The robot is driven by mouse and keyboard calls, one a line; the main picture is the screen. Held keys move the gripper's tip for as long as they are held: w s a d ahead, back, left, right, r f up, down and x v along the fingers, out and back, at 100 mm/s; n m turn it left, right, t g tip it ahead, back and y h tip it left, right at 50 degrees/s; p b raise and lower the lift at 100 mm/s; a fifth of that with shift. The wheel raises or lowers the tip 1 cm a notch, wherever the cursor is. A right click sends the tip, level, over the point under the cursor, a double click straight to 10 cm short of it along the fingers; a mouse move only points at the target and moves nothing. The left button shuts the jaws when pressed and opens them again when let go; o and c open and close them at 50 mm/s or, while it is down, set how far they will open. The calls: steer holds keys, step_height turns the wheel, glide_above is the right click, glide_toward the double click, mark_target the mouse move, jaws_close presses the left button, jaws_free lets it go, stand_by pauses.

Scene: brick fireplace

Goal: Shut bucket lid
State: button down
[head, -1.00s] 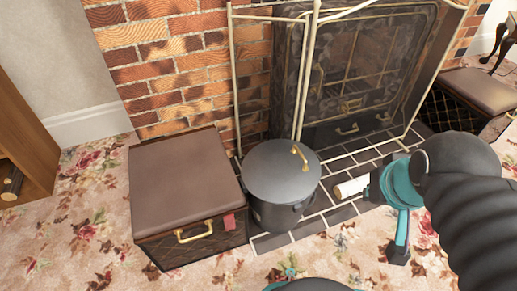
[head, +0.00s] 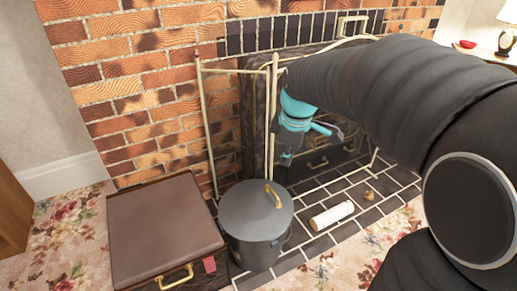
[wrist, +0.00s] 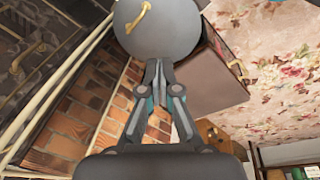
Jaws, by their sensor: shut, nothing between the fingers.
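The dark grey bucket (head: 258,250) stands on the tiled hearth. Its round lid (head: 250,208), with a brass handle (head: 274,196), lies across the top and looks seated, with no clear gap at the rim. In the wrist view, the lid (wrist: 150,38) is at the top, just beyond the fingertips. My gripper (wrist: 158,66) has its fingers together and empty. In the head view, my gripper (head: 286,158) points down, above and behind the bucket; the arm partly hides it. Whether the fingertips touch the lid cannot be told.
A brown-topped box (head: 165,230) stands close to the bucket's left. A pale metal fire screen (head: 273,120) rises behind it. A white cylinder (head: 332,215) lies on the hearth (head: 372,217) to the right. Floral carpet (head: 60,225) is open at the left.

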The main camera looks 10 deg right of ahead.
steer(key=w+f+n+g+p, duration=0.2)
steer(key=w+f+n, duration=0.6)
steer(key=w, duration=0.4)
steer(key=n+b, duration=0.1)
steer(key=b, duration=0.1)
glide_toward(271, 190)
steer(key=shift+g+y, duration=0.3)
step_height(271, 190, down, 6)
steer(key=shift+f, duration=0.25)
steer(key=shift+w+f, duration=0.1)
